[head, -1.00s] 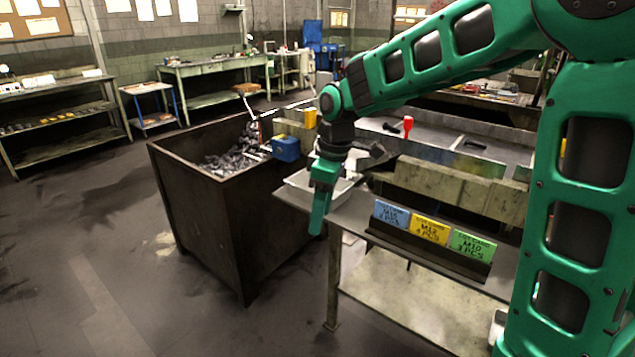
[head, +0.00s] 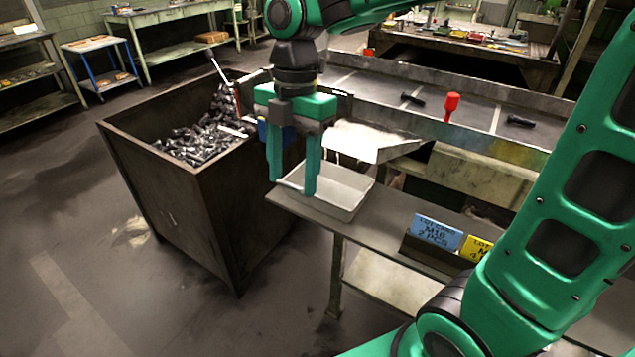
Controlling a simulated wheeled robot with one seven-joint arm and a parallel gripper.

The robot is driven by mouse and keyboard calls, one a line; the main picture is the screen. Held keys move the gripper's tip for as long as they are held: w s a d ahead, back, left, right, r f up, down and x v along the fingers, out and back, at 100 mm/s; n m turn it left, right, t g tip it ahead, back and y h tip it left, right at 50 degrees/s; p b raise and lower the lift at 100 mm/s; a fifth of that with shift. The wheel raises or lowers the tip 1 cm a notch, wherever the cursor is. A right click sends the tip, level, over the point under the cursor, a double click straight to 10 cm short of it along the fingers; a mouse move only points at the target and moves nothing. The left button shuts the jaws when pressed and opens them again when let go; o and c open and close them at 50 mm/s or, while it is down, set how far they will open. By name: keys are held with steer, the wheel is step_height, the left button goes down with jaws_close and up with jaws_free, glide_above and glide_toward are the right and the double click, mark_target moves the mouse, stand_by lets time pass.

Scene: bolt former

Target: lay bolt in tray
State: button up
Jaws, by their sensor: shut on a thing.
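My gripper (head: 293,185) points down just left of and above the white tray (head: 350,212), its fingers in front of the tray's left part. Two dark bolts, a nearer one (head: 520,121) and a farther one (head: 412,99), lie apart on the grey channel behind.
A deep rusty bin (head: 185,200) full of dark bolts (head: 205,140) stands left of the bench. A red knob (head: 451,104) rises from the channel's edge. A blue card (head: 437,233) and a yellow card (head: 476,248) stand in a holder on the bench. Open floor lies in front.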

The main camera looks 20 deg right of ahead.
glide_above(323, 186)
steer(key=s+a, duration=0.2)
steer(key=s, duration=0.2)
steer(key=f, duration=0.6)
steer(key=shift+s+f, duration=0.2)
steer(key=shift+f, duration=0.2)
steer(key=shift+d+f, duration=0.1)
steer(key=shift+f, duration=1.9)
steer(key=shift+f, duration=0.65)
steer(key=o, duration=1.2)
steer(key=shift+r, duration=0.15)
steer(key=r, duration=0.4)
steer(key=w+r, duration=0.1)
steer(key=r, duration=0.3)
steer(key=d+r, duration=0.1)
steer(key=r, duration=0.4)
steer(key=shift+w+d, duration=0.1)
steer(key=shift+w, duration=0.1)
